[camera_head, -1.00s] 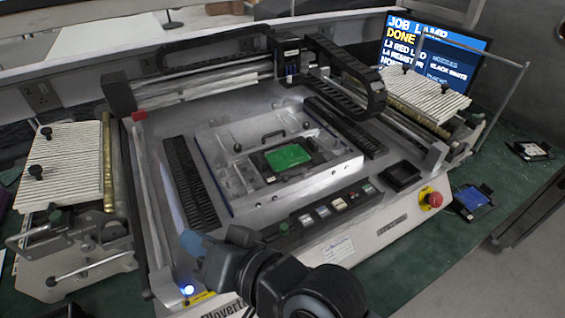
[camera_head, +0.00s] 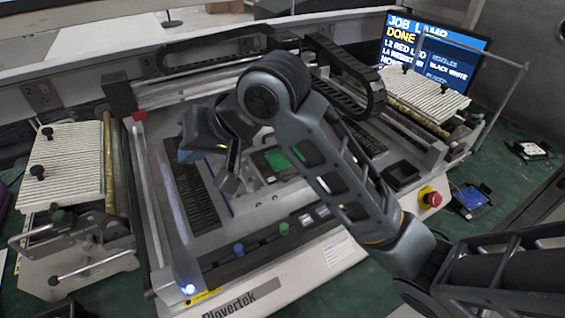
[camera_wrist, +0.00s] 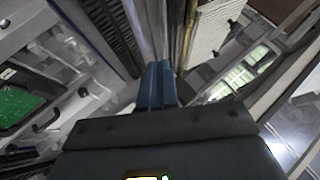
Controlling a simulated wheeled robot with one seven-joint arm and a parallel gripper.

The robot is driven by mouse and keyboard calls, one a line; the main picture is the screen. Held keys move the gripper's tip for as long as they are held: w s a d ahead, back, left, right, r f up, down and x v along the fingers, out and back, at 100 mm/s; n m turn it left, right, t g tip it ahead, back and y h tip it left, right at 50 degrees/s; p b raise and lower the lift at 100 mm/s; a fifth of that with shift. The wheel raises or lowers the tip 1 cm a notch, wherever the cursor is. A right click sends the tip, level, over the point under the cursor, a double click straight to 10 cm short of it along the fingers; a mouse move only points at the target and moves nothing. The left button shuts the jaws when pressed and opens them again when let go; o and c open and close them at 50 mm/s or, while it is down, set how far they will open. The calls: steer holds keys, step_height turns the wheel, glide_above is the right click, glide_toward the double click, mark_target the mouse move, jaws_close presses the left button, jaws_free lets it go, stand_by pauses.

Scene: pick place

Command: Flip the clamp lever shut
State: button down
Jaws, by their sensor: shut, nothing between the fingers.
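My gripper (camera_head: 190,150) is raised over the left part of the machine, near the left black slotted rail. Its blue fingers (camera_wrist: 158,72) are together and empty in the wrist view. The green board (camera_head: 278,160) sits in the metal fixture at the machine's centre, partly hidden behind my arm. It also shows at the left edge of the wrist view (camera_wrist: 20,103). The clamp lever cannot be picked out for certain; my arm covers much of the fixture.
The left black slotted rail (camera_head: 195,205) lies below my gripper. A ribbed rack (camera_head: 66,160) with metal linkages stands at left. Another rack (camera_head: 425,90) stands at back right, before the monitor (camera_head: 440,50). A red stop button (camera_head: 432,198) sits at the front right.

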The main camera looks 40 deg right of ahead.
mark_target(297, 174)
steer(key=s+d+g+h, duration=0.2)
steer(key=d+h, duration=0.1)
steer(key=d, duration=0.5)
steer(key=s+d+m+g+h, duration=0.1)
steer(key=s+d+g+h, duration=0.1)
steer(key=d, duration=0.6)
steer(key=shift+s+d+f+g+h, duration=0.15)
steer(key=shift+s+d+g+h, duration=0.15)
steer(key=shift+d+g+h, duration=0.15)
steer(key=shift+a, duration=0.1)
steer(key=b+x, duration=0.6)
steer(key=x, duration=0.4)
steer(key=shift+f, duration=0.25)
steer(key=s, duration=0.1)
steer(key=s+a+p, duration=0.1)
steer(key=shift+s+a, duration=0.15)
steer(key=shift+s, duration=0.15)
steer(key=shift+s+a+f, duration=0.1)
steer(key=shift+s+a, duration=0.15)
steer(key=shift+s, duration=0.15)
